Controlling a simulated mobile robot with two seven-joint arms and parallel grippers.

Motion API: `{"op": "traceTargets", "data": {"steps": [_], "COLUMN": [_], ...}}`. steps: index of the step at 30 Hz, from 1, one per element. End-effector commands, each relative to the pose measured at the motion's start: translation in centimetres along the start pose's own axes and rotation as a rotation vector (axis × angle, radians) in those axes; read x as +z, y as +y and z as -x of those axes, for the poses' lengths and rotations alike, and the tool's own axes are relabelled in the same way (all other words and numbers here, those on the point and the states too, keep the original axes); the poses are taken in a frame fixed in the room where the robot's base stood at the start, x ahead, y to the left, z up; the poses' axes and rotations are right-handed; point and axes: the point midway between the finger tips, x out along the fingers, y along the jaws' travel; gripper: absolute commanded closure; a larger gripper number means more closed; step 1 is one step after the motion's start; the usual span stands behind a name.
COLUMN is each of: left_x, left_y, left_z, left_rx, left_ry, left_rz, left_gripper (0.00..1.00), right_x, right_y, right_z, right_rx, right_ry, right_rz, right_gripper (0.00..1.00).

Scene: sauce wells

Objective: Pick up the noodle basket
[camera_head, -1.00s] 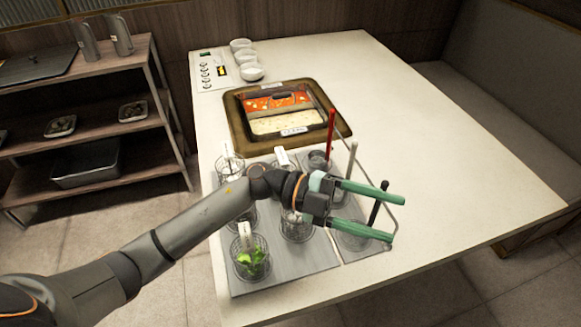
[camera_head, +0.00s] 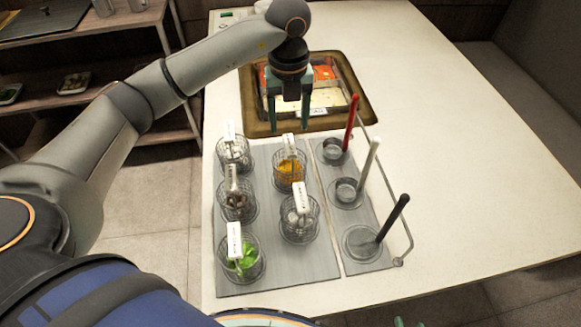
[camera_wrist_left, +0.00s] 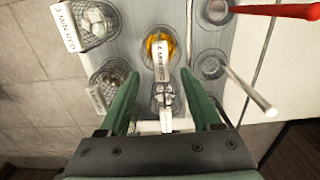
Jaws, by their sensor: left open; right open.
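Several wire baskets with white label tags stand on a grey board. I cannot read the tags surely enough to say which is the noodle basket. The far left basket (camera_head: 234,153) holds whitish contents and also shows at the upper left in the left wrist view (camera_wrist_left: 97,22). The front right basket (camera_head: 299,222) also holds pale contents. My left gripper (camera_head: 289,127) is open and empty, pointing down beyond the baskets near the pot. Its fingers spread (camera_wrist_left: 160,75) in the left wrist view. Only fingertips of my right gripper (camera_head: 410,323) show at the bottom edge.
Other baskets hold orange (camera_head: 289,172), brown (camera_head: 238,206) and green (camera_head: 243,262) contents. Three cups with a red (camera_head: 351,123), a white (camera_head: 369,165) and a black handle (camera_head: 393,218) stand right, beside a wire rail. The table's right side is clear.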

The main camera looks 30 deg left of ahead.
Motion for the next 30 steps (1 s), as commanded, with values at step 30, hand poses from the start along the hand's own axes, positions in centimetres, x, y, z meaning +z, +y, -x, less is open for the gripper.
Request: {"op": "traceTargets", "data": {"steps": [30], "left_x": [-0.4], "left_y": [-0.1], "left_z": [-7.5], "left_rx": [-0.004], "left_ry": [0.001], "left_rz": [-0.002], "left_gripper": [0.47], "right_x": [-0.5], "right_y": [0.0], "right_z": [0.5], "right_rx": [0.000], "right_ry": [0.000], "right_rz": [0.000], "right_gripper": [0.50]}}
